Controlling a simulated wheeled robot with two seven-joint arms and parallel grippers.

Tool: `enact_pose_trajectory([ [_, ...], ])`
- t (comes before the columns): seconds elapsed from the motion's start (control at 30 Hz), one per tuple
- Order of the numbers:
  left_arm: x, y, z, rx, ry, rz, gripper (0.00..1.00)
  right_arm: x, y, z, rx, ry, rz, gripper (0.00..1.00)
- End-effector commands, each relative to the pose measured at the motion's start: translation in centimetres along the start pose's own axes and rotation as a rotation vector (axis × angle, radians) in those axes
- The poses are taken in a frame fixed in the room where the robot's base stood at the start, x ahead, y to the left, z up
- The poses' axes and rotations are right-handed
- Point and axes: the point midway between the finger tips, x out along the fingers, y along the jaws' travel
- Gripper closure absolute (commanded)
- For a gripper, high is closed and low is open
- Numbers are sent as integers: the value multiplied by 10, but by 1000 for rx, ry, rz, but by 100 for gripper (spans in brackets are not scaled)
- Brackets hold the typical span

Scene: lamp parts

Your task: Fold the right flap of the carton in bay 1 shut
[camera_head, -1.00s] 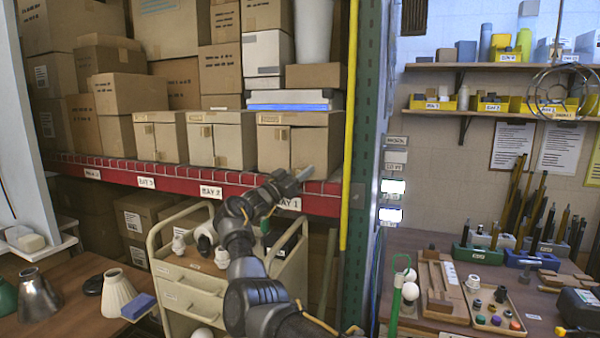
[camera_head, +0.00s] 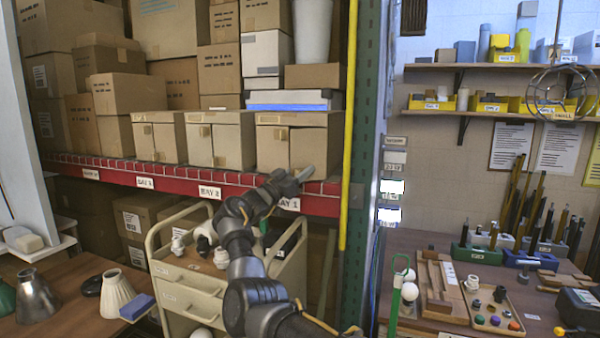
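The bay 1 carton (camera_head: 308,120) stands on the red-fronted shelf above the label "BAY 1" (camera_head: 288,204). It is a brown box whose front shows a left flap (camera_head: 272,149) and a right flap (camera_head: 309,147), with a dark upright line between them. Both look close to the front; I cannot tell whether the right one is fully flush. My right gripper (camera_head: 304,174) is at the lower edge of the right flap, in front of the shelf edge. Its fingers are small and seen end-on, so contact and opening are unclear. My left gripper is not in view.
Similar cartons (camera_head: 219,145) stand in the bays to the left. A flat white-and-blue box (camera_head: 290,104) lies on the bay 1 carton. A yellow pole (camera_head: 349,130) and green rack post (camera_head: 369,100) stand close on the right. A cream cart (camera_head: 190,290) is below.

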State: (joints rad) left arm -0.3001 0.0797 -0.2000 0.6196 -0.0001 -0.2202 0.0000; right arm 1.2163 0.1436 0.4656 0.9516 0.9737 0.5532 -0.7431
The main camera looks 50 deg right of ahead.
Motion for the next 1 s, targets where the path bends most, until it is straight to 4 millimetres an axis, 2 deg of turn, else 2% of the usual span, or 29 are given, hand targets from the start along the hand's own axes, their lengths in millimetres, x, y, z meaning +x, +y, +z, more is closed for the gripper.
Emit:
enact_pose_trajectory([
  [0.07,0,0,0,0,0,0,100,0,0,0,0,0,1,49],
  [0.3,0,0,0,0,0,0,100,-2,-1,1,-1,-1,-1,49],
  [0.43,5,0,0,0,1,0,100,-10,-1,2,-1,-1,-2,49],
  [0.8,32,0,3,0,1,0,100,-78,0,4,0,-2,-1,49],
  [1.0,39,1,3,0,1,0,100,-102,0,3,-1,-2,-1,49],
])
